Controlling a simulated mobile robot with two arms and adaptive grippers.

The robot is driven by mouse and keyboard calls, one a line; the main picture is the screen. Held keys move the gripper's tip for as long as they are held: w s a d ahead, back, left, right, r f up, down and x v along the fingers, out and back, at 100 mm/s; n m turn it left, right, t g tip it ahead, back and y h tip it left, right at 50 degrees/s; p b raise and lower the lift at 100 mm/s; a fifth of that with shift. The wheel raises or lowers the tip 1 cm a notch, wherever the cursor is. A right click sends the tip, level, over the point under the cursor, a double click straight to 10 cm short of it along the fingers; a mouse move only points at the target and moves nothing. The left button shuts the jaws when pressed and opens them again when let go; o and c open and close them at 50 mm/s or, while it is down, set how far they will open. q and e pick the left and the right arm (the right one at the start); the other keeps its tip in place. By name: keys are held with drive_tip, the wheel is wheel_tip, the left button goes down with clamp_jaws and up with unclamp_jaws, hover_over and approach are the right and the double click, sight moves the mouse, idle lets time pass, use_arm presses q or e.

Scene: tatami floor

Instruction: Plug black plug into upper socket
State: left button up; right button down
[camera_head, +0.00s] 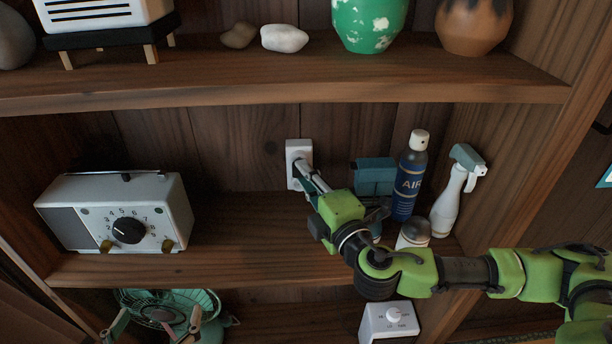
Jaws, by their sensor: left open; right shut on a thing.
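A white wall socket plate (293,149) is on the back panel of the middle shelf. My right gripper (306,174) reaches in from the right, with its fingertips right at the front of the plate. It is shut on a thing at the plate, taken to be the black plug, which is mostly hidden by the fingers. I cannot tell whether the plug is in the upper socket, as the fingers cover the openings. My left gripper (155,316) is low at the left, open and empty, in front of the teal fan (160,300).
A white radio (90,200) stands left on the middle shelf. A teal box (374,175), a blue AIR can (408,185), a white spray bottle (450,200) and a small jar (413,233) stand right, close to my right arm. A white dial box (388,322) is below.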

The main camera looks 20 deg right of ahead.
use_arm(q)
drive_tip(key=shift+w+r, duration=0.1)
drive_tip(key=shift+r, duration=0.05)
drive_tip(key=shift+s+a+f+g, duration=0.15)
drive_tip(key=shift+s+f+g, duration=0.2)
drive_tip(key=shift+f, duration=0.3)
idle(0.4)
drive_tip(key=shift+w+r, duration=0.1)
drive_tip(key=shift+r, duration=0.1)
use_arm(e)
drive_tip(key=shift+w, duration=0.1)
drive_tip(key=shift+w+d, duration=0.15)
drive_tip(key=shift+w, duration=0.2)
drive_tip(key=c, duration=1.8)
unclamp_jaws()
drive_tip(key=s, duration=0.4)
drive_tip(key=s+d, duration=0.1)
drive_tip(key=s, duration=0.7)
drive_tip(key=shift+d, duration=0.15)
use_arm(q)
drive_tip(key=shift+f, duration=0.1)
use_arm(e)
drive_tip(key=shift+f, duration=0.1)
